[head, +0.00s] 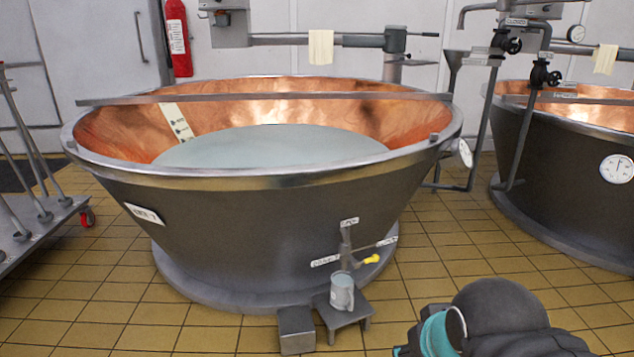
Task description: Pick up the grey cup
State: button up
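The grey cup (342,291) stands upright on a small grey metal stand (347,312) in front of the large copper-lined vat (260,220). It is just below the vat's tap, which has a yellow handle (371,259). My arm shows at the bottom right, in black with a teal band, to the right of the cup and nearer to me. My gripper's fingers cannot be made out, so I cannot tell whether it is open or shut. The arm is apart from the cup.
A low grey metal block (296,330) stands left of the cup's stand. A second vat (570,175) is at the right. A wheeled metal cart (40,235) is at the left. Tiled floor (440,255) is clear between the vats and at the front left.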

aim_at(342, 299)
jog(key=z, duration=0.55)
jog(key=k, duration=0.65)
jog(key=z, duration=0.7)
jog(key=i, duration=0.75)
jog(key=u, duration=0.45)
jog(key=i, duration=0.8)
jog(key=u, duration=1.1)
jog(key=i, duration=0.35)
jog(key=u, duration=0.3)
